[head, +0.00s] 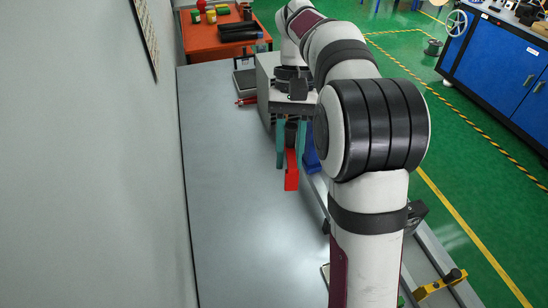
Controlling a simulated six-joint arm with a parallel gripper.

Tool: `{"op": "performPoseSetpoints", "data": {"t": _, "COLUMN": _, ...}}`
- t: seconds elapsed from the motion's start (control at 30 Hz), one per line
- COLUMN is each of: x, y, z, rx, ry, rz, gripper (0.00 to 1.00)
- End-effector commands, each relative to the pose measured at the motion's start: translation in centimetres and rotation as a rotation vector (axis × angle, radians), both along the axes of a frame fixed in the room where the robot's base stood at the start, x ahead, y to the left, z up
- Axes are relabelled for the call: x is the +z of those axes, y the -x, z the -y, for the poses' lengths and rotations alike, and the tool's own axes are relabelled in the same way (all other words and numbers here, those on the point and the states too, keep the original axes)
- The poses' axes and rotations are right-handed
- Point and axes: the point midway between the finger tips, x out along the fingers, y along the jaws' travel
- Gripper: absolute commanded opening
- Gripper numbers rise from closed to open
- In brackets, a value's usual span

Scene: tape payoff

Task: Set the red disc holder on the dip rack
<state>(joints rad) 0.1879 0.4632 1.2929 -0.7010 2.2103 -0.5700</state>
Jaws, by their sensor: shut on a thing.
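My gripper (291,160) points down over the grey bench, with its two teal fingers on either side of a red piece. It is shut on this piece, which looks like the red disc holder (291,180); its lower end shows below the fingertips. From this view I cannot tell whether the holder touches the bench. A blue object (310,160) stands just right of the gripper, partly hidden by my arm. I cannot tell whether it is the dip rack; no other rack shows clearly.
A grey box (265,75) stands behind the gripper, with a small scale-like device (244,82) and a red item (246,101) to its left. The bench (230,200) is clear at left and in front. An orange table (200,40) stands at the far end.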

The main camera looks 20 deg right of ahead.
Motion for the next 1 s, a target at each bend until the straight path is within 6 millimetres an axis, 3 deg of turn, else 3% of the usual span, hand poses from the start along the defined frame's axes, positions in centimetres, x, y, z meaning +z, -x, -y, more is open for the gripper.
{"op": "performPoseSetpoints", "data": {"t": 0.4, "x": -0.1, "y": -0.2, "z": 10.4, "rx": -0.833, "ry": 0.0, "rz": -0.001, "gripper": 0.0}}
{"op": "performPoseSetpoints", "data": {"t": 0.6, "x": 0.0, "y": 0.4, "z": 14.7, "rx": -1.194, "ry": 0.0, "rz": -0.001, "gripper": 0.0}}
{"op": "performPoseSetpoints", "data": {"t": 0.7, "x": 0.1, "y": 0.7, "z": 16.4, "rx": -1.347, "ry": 0.001, "rz": 0.0, "gripper": 0.0}}
{"op": "performPoseSetpoints", "data": {"t": 1.0, "x": -2.6, "y": -3.4, "z": 18.0, "rx": -1.683, "ry": 0.002, "rz": -0.004, "gripper": 0.0}}
